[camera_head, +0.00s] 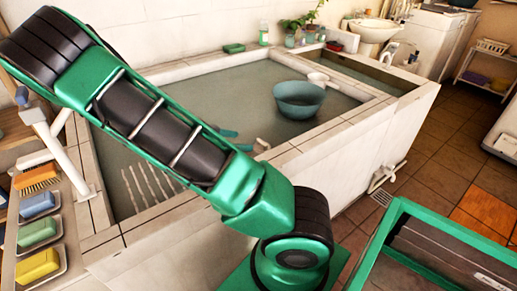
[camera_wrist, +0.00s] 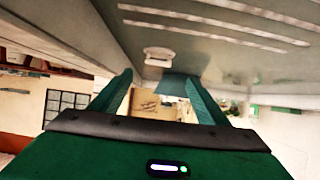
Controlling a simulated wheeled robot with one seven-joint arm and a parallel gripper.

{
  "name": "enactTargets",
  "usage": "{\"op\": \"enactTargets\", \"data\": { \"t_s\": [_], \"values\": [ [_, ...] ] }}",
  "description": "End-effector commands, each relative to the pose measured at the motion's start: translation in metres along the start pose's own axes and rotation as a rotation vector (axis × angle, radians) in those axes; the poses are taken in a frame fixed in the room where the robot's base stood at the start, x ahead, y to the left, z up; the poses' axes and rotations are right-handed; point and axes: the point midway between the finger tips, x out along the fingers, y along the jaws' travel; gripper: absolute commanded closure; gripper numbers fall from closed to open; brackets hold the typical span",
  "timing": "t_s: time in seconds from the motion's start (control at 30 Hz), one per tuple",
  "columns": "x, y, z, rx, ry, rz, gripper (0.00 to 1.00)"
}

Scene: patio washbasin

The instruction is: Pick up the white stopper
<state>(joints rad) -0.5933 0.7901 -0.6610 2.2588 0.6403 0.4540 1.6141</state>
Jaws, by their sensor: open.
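A small white piece, which looks like the white stopper (camera_head: 262,144), shows in the head view by the inner edge of the basin's front rim. In the wrist view a white piece that looks like the same stopper (camera_wrist: 159,53) lies against a grey surface, just beyond my fingertips. My gripper (camera_wrist: 158,76) is open, its two green fingers apart with nothing held between them. In the head view its teal fingertips (camera_head: 232,140) show past my arm, just left of the white piece. My arm hides the rest of the gripper.
The wide basin (camera_head: 205,88) has a pale tiled rim and ribbed slats at its near left. A teal tub (camera_head: 299,98) stands inside, with a white cup-like thing (camera_head: 317,78) beside it. Soaps, including a yellow one (camera_head: 38,265), and a brush (camera_head: 36,179) lie at the left.

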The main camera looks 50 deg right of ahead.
Motion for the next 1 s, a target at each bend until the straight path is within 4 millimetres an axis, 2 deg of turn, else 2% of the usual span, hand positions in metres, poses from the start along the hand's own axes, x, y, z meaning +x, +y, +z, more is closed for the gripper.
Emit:
{"op": "enactTargets", "data": {
  "t_s": [0.3, 0.57, 0.8, 1.0],
  "values": [
    [0.044, 0.000, 0.000, 0.002, 0.003, 0.002, 0.31],
    [0.060, 0.001, 0.001, 0.001, 0.002, 0.001, 0.31],
    [0.093, 0.002, 0.002, 0.000, 0.002, 0.000, 0.31],
    [0.103, 0.001, 0.002, 0.001, 0.001, -0.003, 0.31]
  ]
}}
